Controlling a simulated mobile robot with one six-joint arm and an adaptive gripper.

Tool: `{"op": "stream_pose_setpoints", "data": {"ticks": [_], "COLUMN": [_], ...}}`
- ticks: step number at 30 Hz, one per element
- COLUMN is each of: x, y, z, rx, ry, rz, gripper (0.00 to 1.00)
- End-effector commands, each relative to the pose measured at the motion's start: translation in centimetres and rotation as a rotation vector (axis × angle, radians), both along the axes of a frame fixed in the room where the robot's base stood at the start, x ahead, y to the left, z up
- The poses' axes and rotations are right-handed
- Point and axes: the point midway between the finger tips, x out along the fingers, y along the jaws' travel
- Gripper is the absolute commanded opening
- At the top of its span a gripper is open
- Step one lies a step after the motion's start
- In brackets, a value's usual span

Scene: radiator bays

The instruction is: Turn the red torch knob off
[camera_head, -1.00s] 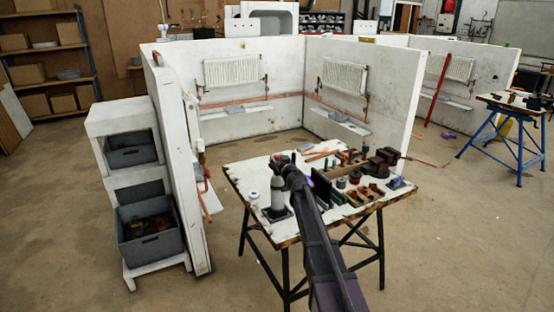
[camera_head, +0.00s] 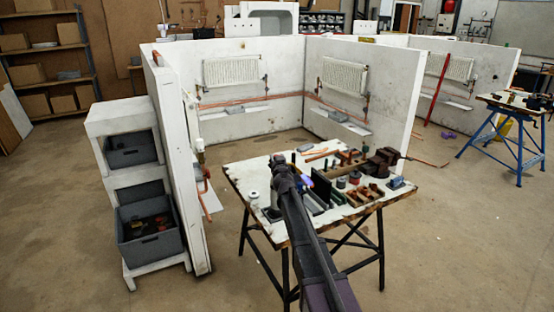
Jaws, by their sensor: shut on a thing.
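My arm reaches up from the bottom of the head view to the left part of the white bench. My gripper (camera_head: 279,163) is only partly seen at its dark far end. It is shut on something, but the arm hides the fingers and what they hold. The torch's red knob cannot be made out. A pale upright cylinder, possibly the torch, showed just below the arm's end earlier; the arm now covers nearly all of that spot. A dark base (camera_head: 270,214) shows there, left of the arm.
The white bench (camera_head: 237,178) holds a vise (camera_head: 382,161), a blue item (camera_head: 397,183) and several small fittings on its right half. A white roll (camera_head: 254,197) lies near its left edge. A partition (camera_head: 180,150) and grey bins (camera_head: 148,235) stand to the left.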

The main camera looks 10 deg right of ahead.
Motion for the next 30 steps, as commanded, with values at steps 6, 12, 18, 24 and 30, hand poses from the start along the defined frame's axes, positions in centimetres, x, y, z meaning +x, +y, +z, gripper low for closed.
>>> {"op": "stream_pose_setpoints", "data": {"ticks": [6, 12, 18, 24, 30], "x": [0.03, 0.09, 0.18, 0.26, 0.33], "y": [0.04, 0.18, 0.22, 0.25, 0.27], "z": [0.0, 0.0, 0.0, 0.0, 0.0], "rx": [0.0, 0.0, 0.0, 0.0, 0.0], "ry": [0.0, 0.0, 0.0, 0.0, 0.0], "rz": [-0.062, -0.156, -0.296, -0.449, -0.604], "gripper": [0.0, 0.0, 0.0, 0.0, 0.0]}}
